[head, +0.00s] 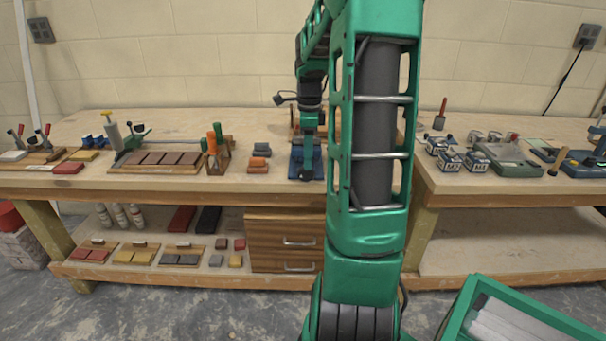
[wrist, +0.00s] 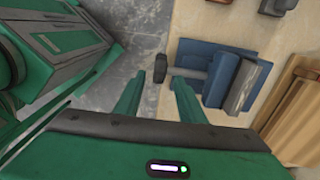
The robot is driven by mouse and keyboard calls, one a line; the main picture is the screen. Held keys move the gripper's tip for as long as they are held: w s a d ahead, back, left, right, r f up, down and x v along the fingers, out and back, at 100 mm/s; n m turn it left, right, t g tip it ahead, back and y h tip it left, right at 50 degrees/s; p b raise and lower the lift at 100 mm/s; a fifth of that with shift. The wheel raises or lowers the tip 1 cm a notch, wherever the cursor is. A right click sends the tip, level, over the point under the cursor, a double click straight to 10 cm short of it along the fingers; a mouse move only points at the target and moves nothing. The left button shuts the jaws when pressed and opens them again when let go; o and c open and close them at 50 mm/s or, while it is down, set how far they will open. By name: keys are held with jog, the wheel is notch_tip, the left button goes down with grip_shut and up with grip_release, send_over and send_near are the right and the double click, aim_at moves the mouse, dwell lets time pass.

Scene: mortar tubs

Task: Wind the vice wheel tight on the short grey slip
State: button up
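The blue vice (wrist: 203,55) is in the wrist view, near the bench edge, with a shaft running left to its dark wheel (wrist: 160,68). A grey slip (wrist: 242,88) stands upright at the right of the blue jaw (wrist: 218,80). I cannot tell whether the jaw presses on it. My gripper (wrist: 158,80) is open, with one green finger on either side of the wheel in the picture. I cannot tell whether the fingers touch it. In the head view, my gripper (head: 308,172) is in front of the vice (head: 295,162) and hides much of it.
A tray of brown slips (head: 165,158) lies further left. Wooden drawers (head: 285,240) are below. A green-rimmed bin (head: 530,315) stands at lower right.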

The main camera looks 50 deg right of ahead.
aim_at(306, 174)
notch_tip(306, 174, down, 6)
jog(key=shift+r, duration=0.1)
dwell(0.4)
